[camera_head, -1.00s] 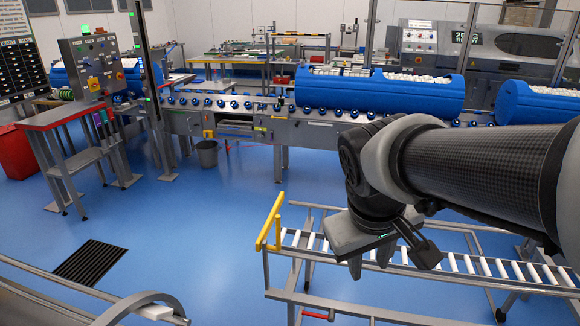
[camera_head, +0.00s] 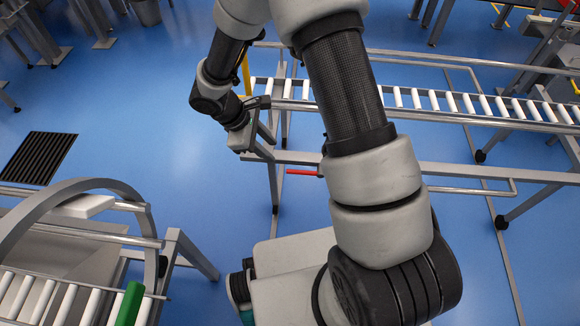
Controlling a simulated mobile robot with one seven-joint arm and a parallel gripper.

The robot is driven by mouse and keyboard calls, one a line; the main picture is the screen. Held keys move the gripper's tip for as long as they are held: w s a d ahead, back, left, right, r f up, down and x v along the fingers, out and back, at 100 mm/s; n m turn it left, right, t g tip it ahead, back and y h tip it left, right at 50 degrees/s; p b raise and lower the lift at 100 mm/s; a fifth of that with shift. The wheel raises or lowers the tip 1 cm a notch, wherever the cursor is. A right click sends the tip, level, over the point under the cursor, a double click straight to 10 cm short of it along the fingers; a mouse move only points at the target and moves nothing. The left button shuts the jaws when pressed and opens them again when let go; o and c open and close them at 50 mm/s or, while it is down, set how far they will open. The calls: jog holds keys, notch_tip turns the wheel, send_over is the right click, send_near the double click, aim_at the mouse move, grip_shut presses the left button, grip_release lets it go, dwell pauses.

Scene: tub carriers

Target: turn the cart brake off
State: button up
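The cart is a grey frame with white rollers (camera_head: 410,98) and a yellow end handle (camera_head: 246,76). The red brake lever (camera_head: 303,172) sticks out low at the cart's left end, under the side rail. My gripper (camera_head: 262,148) is just left of and above the red lever in the picture, near the cart's left end post. Its fingers look apart and nothing shows between them. It does not appear to touch the lever, though the depth between them is hard to judge. My arm hides part of the rollers and the rail.
Another roller stand with a curved guard (camera_head: 75,195) and a green block (camera_head: 129,304) is at the lower left. A dark floor grate (camera_head: 37,157) lies at the left. Blue floor is clear between the grate and the cart.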

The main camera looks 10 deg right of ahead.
aim_at(294, 171)
jog(key=b+x, duration=0.3)
jog(key=x, duration=1.2)
jog(key=shift+d+f+b, duration=0.1)
jog(key=shift+f+b, duration=0.1)
jog(key=shift+b, duration=0.1)
grip_shut()
